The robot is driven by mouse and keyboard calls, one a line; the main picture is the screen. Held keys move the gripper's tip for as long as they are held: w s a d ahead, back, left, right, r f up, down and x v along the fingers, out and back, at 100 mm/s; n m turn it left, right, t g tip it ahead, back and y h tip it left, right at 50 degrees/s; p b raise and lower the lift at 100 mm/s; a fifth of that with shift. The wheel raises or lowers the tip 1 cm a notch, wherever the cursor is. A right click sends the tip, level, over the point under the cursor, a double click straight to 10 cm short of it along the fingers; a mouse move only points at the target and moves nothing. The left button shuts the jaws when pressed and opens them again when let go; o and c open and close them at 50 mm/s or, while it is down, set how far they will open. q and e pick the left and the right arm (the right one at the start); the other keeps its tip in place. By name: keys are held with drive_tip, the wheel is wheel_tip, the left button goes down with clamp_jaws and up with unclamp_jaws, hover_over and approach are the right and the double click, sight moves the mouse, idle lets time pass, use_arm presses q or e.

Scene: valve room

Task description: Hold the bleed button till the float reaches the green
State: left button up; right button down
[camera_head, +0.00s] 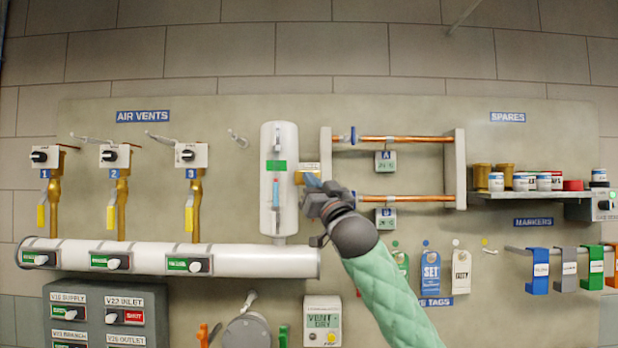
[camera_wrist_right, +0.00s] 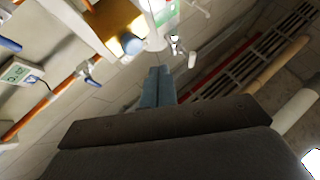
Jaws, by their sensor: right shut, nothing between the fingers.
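A white upright cylinder (camera_head: 290,190) on the panel has a narrow sight tube. A green mark (camera_head: 276,165) crosses it, and a blue column (camera_head: 276,190) stands in the tube, its top a little below the green. A brass block (camera_head: 300,174) sticks out at the cylinder's right side. In the right wrist view the brass block (camera_wrist_right: 108,22) shows a round button (camera_wrist_right: 132,45). My right gripper (camera_head: 313,181) is shut and empty, its blue fingertips (camera_wrist_right: 159,70) close to the button. My left gripper is not in view.
Two copper pipes (camera_head: 408,138) with tags run right of the cylinder. A horizontal white pipe (camera_head: 240,261) lies below left. Air vent valves (camera_head: 115,156) stand at left. A spares shelf (camera_head: 570,195) and hanging markers (camera_head: 540,270) are at right.

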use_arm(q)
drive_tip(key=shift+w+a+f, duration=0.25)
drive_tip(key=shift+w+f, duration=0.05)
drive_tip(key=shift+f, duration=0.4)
use_arm(e)
drive_tip(key=shift+w, duration=1.3)
